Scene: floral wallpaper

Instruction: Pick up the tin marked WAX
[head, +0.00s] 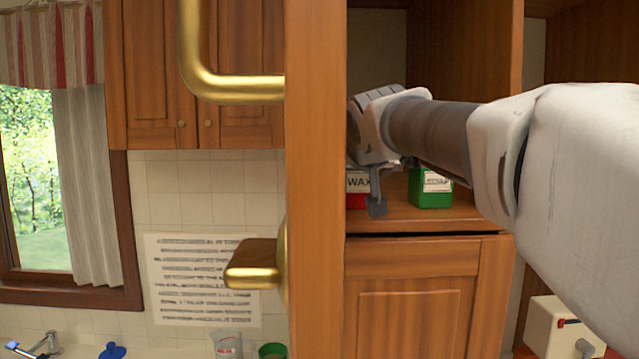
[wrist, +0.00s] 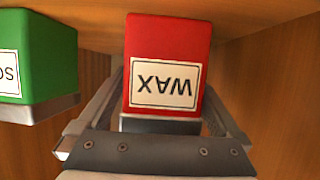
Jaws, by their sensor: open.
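The red tin marked WAX (wrist: 165,40) stands on a wooden shelf, with its label upside down in the wrist view. In the head view the WAX tin (head: 357,184) is partly hidden by the door edge and my gripper. My gripper (head: 376,200) is at the tin's front. In the wrist view my gripper (wrist: 168,110) has its fingers apart, one on each side of the tin. I cannot tell whether either finger touches it.
A green tin (head: 431,188) with a label stands just right of the WAX tin on the shelf (head: 410,216). It shows at left in the wrist view (wrist: 40,55), close to a finger. An upright wooden door edge (head: 315,180) with brass handles stands left of my arm.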

